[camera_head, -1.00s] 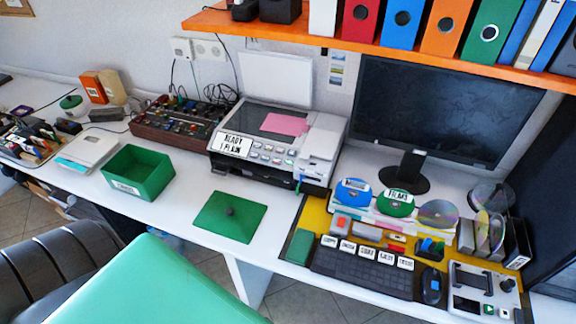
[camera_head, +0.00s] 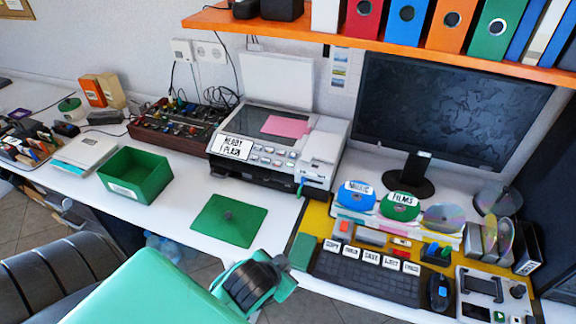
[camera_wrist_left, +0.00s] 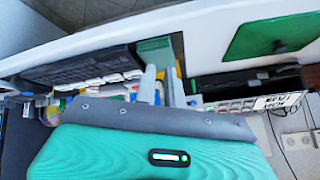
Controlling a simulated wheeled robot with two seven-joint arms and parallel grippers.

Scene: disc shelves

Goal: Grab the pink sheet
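The pink sheet (camera_head: 286,126) lies flat on the glass of the printer (camera_head: 268,150), whose white lid (camera_head: 275,78) stands raised behind it. I cannot make out the sheet in the left wrist view. My left arm comes up from the bottom of the head view; its hand is not clear there and is well short of the printer. In the left wrist view my left gripper (camera_wrist_left: 158,82) shows two grey fingers with a narrow gap and nothing held between them. My right gripper is not in view.
The keyboard (camera_head: 366,275), discs (camera_head: 400,206) and monitor (camera_head: 450,110) are to the right. An orange shelf (camera_head: 400,50) with binders hangs above. White desk is bare around the green lid.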

